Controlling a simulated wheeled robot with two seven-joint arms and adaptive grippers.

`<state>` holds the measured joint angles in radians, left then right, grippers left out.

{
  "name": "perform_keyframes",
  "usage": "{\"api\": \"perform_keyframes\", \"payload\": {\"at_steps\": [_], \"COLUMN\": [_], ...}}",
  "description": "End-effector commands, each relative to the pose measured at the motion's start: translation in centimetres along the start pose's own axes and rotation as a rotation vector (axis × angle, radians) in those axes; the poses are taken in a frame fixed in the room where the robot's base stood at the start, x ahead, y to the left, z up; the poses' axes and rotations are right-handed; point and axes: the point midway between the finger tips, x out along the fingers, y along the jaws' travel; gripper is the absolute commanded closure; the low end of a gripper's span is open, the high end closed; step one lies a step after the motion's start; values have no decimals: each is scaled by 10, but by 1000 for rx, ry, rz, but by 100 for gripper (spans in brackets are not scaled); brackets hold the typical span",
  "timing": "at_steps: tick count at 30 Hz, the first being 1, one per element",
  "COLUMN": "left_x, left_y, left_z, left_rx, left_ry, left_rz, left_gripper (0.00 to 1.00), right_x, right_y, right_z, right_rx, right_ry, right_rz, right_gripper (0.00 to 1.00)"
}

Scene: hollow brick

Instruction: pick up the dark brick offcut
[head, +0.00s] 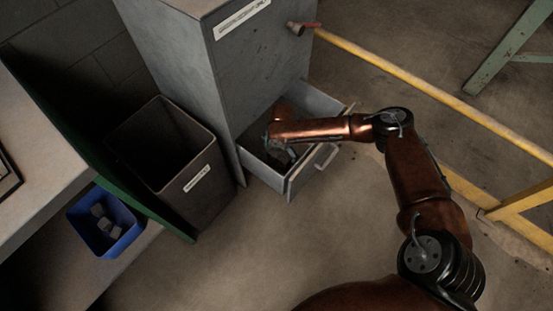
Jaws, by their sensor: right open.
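My right arm reaches from the lower right over to the open bottom drawer (289,187) of a grey metal cabinet. My right gripper (281,153) is small in the view, down at the drawer's inside, and open. The drawer's inside is in deep shadow and partly covered by my forearm. I cannot make out the dark brick offcut for sure there, nor whether the gripper touches anything. My left gripper is not in view.
The cabinet (184,50) stands behind the drawer. A tall grey bin (196,187) is left of it. A blue bin (118,245) holding grey pieces is at the lower left. A yellow rail (420,82) runs along the right. The floor in front of the drawer is clear.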

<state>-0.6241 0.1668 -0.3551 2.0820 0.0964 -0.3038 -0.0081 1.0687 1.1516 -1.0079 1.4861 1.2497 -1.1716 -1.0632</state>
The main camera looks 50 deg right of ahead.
Motion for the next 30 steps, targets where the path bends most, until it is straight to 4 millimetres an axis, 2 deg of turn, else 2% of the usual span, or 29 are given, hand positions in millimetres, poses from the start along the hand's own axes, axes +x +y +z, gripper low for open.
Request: {"api": "perform_keyframes", "payload": {"at_steps": [2, 11, 30], "left_x": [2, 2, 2], "left_y": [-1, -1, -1], "left_z": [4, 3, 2], "left_rx": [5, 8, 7], "left_ry": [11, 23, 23], "left_rz": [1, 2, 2], "left_gripper": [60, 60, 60], "right_x": [5, 5, 5], "right_y": [0, 0, 0], "right_z": [0, 0, 0], "right_rx": [0, 0, 0], "right_ry": [-1, -1, 0], "right_rz": [-1, 2, 1], "right_gripper": [7, 7, 51]}}
